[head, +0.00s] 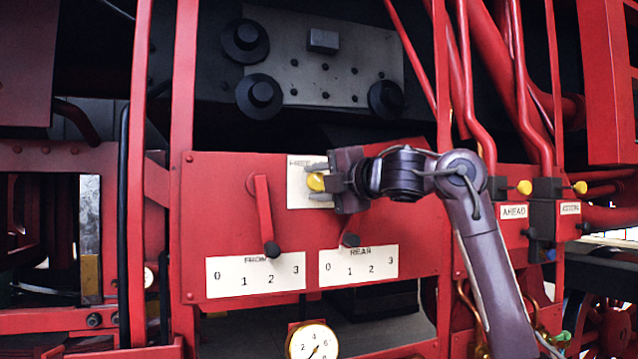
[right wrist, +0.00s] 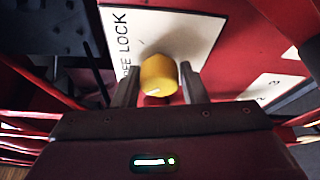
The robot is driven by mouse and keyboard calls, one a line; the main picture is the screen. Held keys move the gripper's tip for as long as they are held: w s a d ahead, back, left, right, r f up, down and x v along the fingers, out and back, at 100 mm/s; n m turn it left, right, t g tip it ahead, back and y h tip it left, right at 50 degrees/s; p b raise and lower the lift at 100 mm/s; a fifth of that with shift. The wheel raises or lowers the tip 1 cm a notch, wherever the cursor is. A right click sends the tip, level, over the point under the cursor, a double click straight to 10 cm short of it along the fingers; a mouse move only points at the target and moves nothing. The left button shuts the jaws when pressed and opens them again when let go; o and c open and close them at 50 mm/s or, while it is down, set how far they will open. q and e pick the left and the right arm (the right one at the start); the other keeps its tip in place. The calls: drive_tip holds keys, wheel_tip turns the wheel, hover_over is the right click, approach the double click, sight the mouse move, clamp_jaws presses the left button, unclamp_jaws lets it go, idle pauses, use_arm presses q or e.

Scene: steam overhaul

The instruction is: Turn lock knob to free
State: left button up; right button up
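The yellow lock knob (head: 316,182) sits on a white plate (head: 296,196) on the red panel. In the right wrist view the plate reads LOCK, with the end of FREE below it. My right gripper (head: 322,183) reaches in from the right, its fingers on opposite sides of the knob. A small pale mark shows on the knob's face. The gripper hides much of the plate in the head view. My left gripper is not in view.
Left of the plate is a red lever (head: 262,215) above the FRONT scale (head: 256,275). Another lever (head: 350,238) ends above the REAR scale (head: 358,265), partly behind my arm. A pressure gauge (head: 313,342) is below. Yellow-tipped valves (head: 524,187) stand right, by AHEAD.

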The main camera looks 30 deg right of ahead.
drive_tip(key=shift+o, duration=1.4)
drive_tip(key=s+d+b, duration=0.1)
drive_tip(key=s+b, duration=0.2)
drive_tip(key=s, duration=0.4)
drive_tip(key=shift+s+r+b, duration=0.15)
drive_tip(key=shift+s+b, duration=0.15)
drive_tip(key=shift+s, duration=0.05)
drive_tip(key=shift+w, duration=0.1)
